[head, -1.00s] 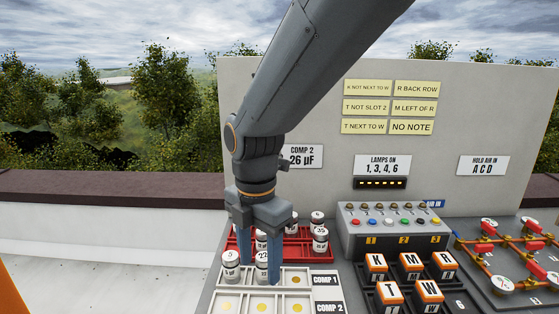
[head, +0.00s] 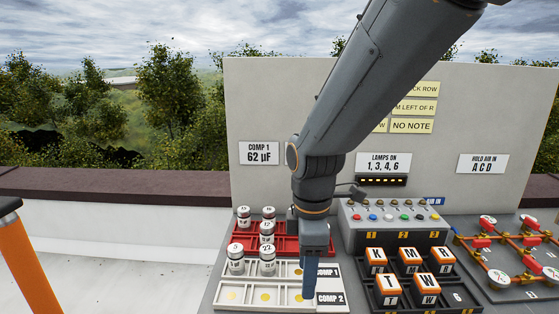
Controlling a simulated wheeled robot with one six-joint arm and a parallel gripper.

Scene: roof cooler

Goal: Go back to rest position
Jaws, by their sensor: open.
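My gripper (head: 309,272) hangs at the right end of the white tray (head: 247,305), in front of the COMP 1 and COMP 2 labels. It is turned edge-on, so the gap between its fingers is hard to see; it is open and no object shows in it. Two white canisters stand in the tray's COMP 1 row to its left: one marked 5 (head: 236,261) and one marked 22 (head: 267,262). The gripper is apart from both. My arm hides the right part of the red rack and some notes.
Behind the white tray, a red rack (head: 232,247) holds several canisters. Pipes with gauges (head: 497,279) lie far right. An upright panel (head: 250,100) stands behind.

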